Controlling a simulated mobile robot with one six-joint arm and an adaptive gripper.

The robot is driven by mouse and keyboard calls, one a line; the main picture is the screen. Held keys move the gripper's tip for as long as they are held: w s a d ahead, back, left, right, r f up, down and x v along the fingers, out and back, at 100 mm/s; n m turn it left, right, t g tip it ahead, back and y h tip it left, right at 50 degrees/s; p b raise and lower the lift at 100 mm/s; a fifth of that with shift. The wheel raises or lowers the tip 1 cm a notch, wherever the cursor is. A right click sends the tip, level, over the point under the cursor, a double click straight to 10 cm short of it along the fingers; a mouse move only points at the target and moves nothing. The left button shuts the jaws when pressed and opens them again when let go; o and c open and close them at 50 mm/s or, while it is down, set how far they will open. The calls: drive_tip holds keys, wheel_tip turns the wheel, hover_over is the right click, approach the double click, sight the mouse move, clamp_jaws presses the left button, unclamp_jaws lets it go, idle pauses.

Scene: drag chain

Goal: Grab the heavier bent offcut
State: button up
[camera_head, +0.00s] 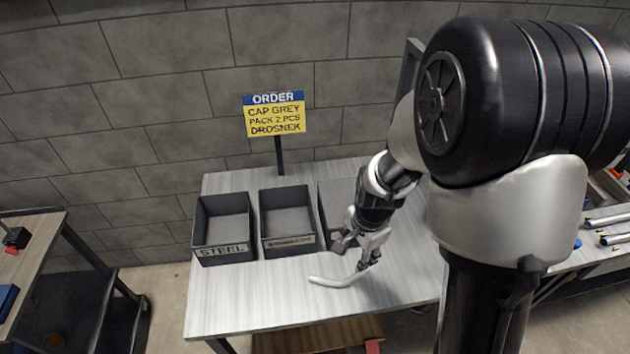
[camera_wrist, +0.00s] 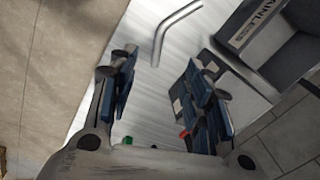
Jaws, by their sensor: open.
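A pale, bent tube-like offcut (camera_head: 335,281) lies on the light worktable (camera_head: 240,300), in front of the bins. It also shows in the wrist view as a bent grey piece (camera_wrist: 170,34) at the top, beyond the fingertips. It is the only bent offcut I can make out, and its weight cannot be seen. My gripper (camera_head: 357,254) is above the table, just behind and to the right of the offcut. In the wrist view its two blue-padded fingers (camera_wrist: 160,68) are spread wide with nothing between them.
A dark bin marked STEEL (camera_head: 223,225) and a middle bin (camera_head: 287,220) stand along the back. A third bin (camera_head: 330,190) is partly hidden by my arm. A yellow order sign (camera_head: 275,120) stands behind. The table's front left is clear.

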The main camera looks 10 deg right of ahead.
wheel_tip(320, 180, down, 4)
drive_tip(key=w+m, duration=0.1)
drive_tip(key=m, duration=0.1)
drive_tip(key=b, duration=0.4)
hover_over(345, 281)
drive_tip(key=s, duration=0.1)
wheel_tip(345, 281, down, 11)
drive_tip(key=shift+s+d+r, duration=0.1)
drive_tip(key=shift+s, duration=0.05)
drive_tip(key=shift+w+f+b, duration=0.2)
drive_tip(key=shift+f+b, duration=0.25)
drive_tip(key=shift+f, duration=0.55)
drive_tip(key=shift+w+f+b, duration=0.25)
drive_tip(key=shift+f+b, duration=0.15)
drive_tip(key=shift+f, duration=0.6)
drive_tip(key=shift+w+f+b, duration=0.2)
drive_tip(key=shift+f+b, duration=0.25)
drive_tip(key=shift+f, duration=0.55)
drive_tip(key=shift+r, duration=0.1)
drive_tip(key=shift+c, duration=0.5)
clamp_jaws()
